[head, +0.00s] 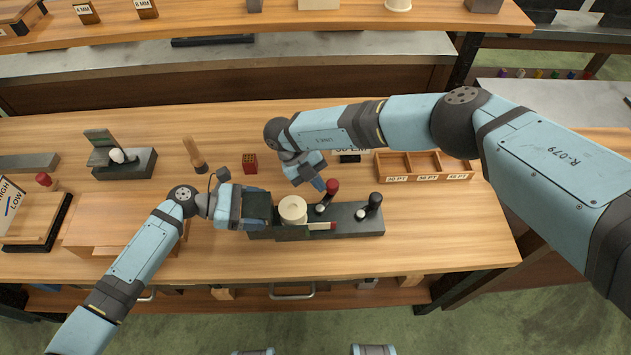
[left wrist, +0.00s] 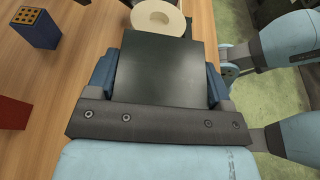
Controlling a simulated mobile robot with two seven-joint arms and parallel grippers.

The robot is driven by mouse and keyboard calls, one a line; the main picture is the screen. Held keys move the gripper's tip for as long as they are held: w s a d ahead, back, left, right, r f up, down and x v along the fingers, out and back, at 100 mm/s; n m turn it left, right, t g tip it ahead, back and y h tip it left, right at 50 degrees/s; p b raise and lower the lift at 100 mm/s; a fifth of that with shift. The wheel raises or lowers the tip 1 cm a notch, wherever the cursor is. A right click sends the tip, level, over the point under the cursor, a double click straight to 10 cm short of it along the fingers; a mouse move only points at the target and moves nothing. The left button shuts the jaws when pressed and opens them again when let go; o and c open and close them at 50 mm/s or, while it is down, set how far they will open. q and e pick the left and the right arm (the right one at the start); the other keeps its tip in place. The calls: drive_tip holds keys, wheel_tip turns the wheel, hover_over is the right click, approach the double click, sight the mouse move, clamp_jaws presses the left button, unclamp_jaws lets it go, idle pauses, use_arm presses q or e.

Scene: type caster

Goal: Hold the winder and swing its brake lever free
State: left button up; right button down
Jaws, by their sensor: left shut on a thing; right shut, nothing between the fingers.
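The winder (head: 345,226) is a long dark base on the table with a cream spool (head: 292,209), a red-knobbed lever (head: 332,187) and a black-knobbed post (head: 375,200). A pale red-tipped strip (head: 321,226) lies in front of the spool. Which part is the brake lever I cannot tell for sure. My left gripper (head: 257,209) is shut on the dark block at the winder's left end; the left wrist view shows its blue fingers either side of that block (left wrist: 168,72). My right gripper (head: 319,184) is shut and empty, close beside the red knob; contact is unclear.
A compartment tray (head: 424,177) stands behind the winder on the right. A red block (head: 250,163), a wooden-handled tool (head: 195,155) and a dark fixture (head: 125,165) stand behind on the left. Table is clear right of the winder.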

drive_tip(key=shift+w+d+f, duration=0.1)
drive_tip(key=shift+d, duration=0.05)
drive_tip(key=shift+a, duration=0.35)
drive_tip(key=a, duration=0.1)
drive_tip(key=s+a, duration=0.1)
drive_tip(key=a, duration=0.1)
drive_tip(key=shift+a, duration=0.25)
drive_tip(key=v, duration=1)
drive_tip(key=c, duration=1.8)
unclamp_jaws()
drive_tip(key=shift+a, duration=0.1)
drive_tip(key=shift+c, duration=0.2)
